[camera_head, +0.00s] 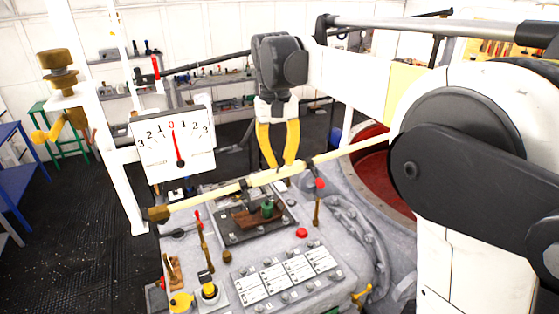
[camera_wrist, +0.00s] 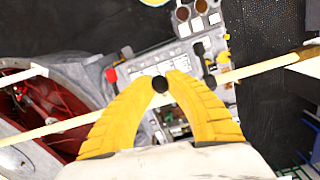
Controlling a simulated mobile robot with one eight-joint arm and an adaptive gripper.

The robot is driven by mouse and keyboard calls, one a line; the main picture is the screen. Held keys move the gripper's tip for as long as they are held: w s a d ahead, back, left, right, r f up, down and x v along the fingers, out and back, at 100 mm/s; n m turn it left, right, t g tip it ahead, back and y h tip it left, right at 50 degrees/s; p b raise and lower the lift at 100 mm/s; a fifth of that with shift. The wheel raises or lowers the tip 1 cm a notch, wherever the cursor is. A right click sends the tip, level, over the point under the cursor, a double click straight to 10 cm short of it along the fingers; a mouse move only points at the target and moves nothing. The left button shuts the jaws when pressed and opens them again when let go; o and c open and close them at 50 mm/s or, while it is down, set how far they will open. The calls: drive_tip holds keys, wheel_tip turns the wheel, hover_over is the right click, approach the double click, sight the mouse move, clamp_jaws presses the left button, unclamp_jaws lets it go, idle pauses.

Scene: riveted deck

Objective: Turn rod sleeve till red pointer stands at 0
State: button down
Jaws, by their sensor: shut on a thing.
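The pale yellow rod (camera_head: 330,155) runs slanting across the deck machine and also crosses the wrist view (camera_wrist: 265,66). The fingertips (camera_wrist: 166,79) partly cover the sleeve. The white dial (camera_head: 195,159) is left of the gripper, with a 3-2-1-0-1-2-3 scale. Its red pointer (camera_head: 175,142) stands at, or very near, the red 0.
Red-knobbed levers stand close to the rod, one right of the gripper (camera_head: 319,186). A riveted machine top (camera_head: 335,235) with label plates lies below. A round red opening (camera_head: 378,170) is at right. A white post (camera_head: 118,170) stands left of the dial.

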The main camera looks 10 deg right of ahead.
drive_tip(key=c, duration=1.3)
unclamp_jaws()
wheel_tip(320, 180, up, 12)
drive_tip(key=shift+w+a, duration=0.35)
drive_tip(key=shift+w, duration=0.1)
drive_tip(key=s+d+f+t+b, duration=0.2)
drive_tip(key=s+f+b, duration=0.6)
drive_tip(key=f+b, duration=0.5)
drive_tip(key=s+d+f+t+b, duration=0.3)
drive_tip(key=s+f+b, duration=0.5)
drive_tip(key=f, duration=2)
drive_tip(key=s+d+f+m+t+b, duration=0.1)
drive_tip(key=s+d+f+t+b, duration=0.2)
drive_tip(key=s+f+b, duration=0.5)
wheel_tip(320, 180, down, 13)
drive_tip(key=d+b, duration=0.1)
drive_tip(key=b, duration=1.1)
drive_tip(key=shift+y, duration=0.3)
drive_tip(key=shift+s+r, duration=0.1)
